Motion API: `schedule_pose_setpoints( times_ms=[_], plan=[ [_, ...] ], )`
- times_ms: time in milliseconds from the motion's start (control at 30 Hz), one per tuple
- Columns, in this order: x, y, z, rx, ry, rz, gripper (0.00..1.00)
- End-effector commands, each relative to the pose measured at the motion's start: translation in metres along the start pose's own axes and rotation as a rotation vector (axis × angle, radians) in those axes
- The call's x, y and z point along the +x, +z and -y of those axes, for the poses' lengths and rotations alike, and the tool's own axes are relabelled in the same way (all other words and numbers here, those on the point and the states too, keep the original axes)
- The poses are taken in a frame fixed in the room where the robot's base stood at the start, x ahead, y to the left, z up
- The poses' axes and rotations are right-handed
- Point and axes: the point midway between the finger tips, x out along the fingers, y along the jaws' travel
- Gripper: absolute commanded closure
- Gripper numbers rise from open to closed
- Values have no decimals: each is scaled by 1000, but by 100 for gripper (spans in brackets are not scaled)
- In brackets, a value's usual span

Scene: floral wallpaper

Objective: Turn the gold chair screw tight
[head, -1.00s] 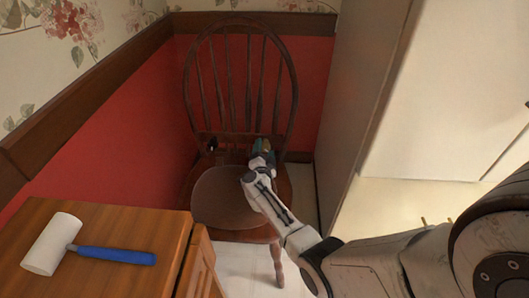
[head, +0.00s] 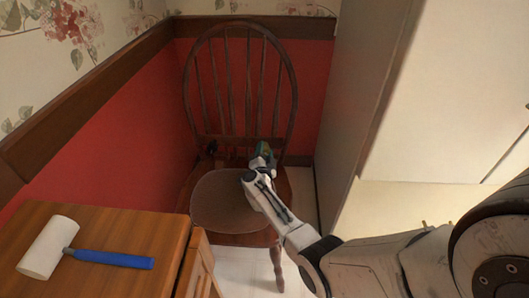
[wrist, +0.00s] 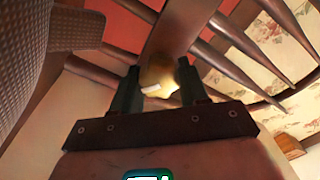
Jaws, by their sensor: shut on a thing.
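The wooden spindle-back chair (head: 237,48) stands in the corner against the red wall panel, with a round grey-brown seat pad (head: 228,200). The gold screw (wrist: 160,76) shows in the wrist view on a wooden part of the chair back. My gripper (wrist: 160,88) is shut on the gold screw, with one dark finger on each side of it. In the head view my gripper (head: 263,156) is low at the right side of the chair back, just above the seat, and the screw is hidden there.
A wooden cabinet (head: 110,222) stands at the front left with a white-headed, blue-handled mallet (head: 112,259) on top. A tall pale cabinet side (head: 350,110) rises close to the right of the chair. A little pale floor (head: 250,262) shows before the chair.

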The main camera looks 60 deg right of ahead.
Motion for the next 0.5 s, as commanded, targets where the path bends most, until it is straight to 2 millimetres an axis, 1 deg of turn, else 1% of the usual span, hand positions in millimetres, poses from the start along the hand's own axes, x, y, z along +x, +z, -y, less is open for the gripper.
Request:
schedule_pose_setpoints(
  times_ms=[33, 67, 267, 500],
  plan=[
    [0, 0, 0, 0, 1, 0, 84],
    [0, 0, 0, 0, 1, 0, 87],
    [0, 0, -1, 13, 1, 0, 87],
    [-1, 1, -1, 106, 1, 0, 87]
  ],
)
